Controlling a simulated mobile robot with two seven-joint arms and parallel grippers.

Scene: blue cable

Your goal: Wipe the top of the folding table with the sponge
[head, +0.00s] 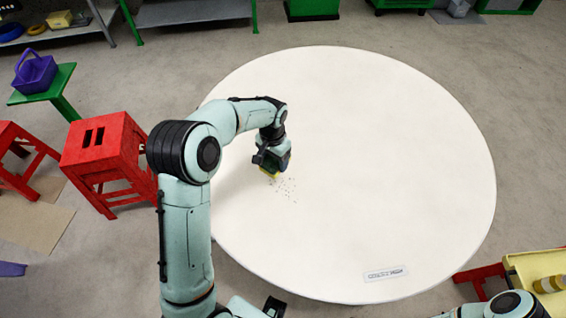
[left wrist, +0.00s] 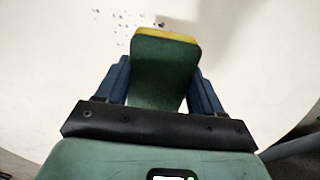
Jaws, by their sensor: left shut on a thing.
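The folding table (head: 390,150) has a round white top that fills the middle of the head view. My left gripper (head: 271,168) is over the left part of the top, pointing down. It is shut on the sponge (left wrist: 165,68), which is green with a yellow layer at its far end. In the head view only a small yellow edge of the sponge shows, low at the tabletop; I cannot tell whether it touches. Small dark crumbs (head: 286,188) lie just beside the sponge, and they also show in the left wrist view (left wrist: 128,22). My right gripper is not in view.
A label (head: 386,273) lies near the table's front edge. Red stools (head: 102,150) stand at the left, by a green stool with a purple basket (head: 36,74). A yellow tray (head: 535,266) is at the lower right. Most of the tabletop is clear.

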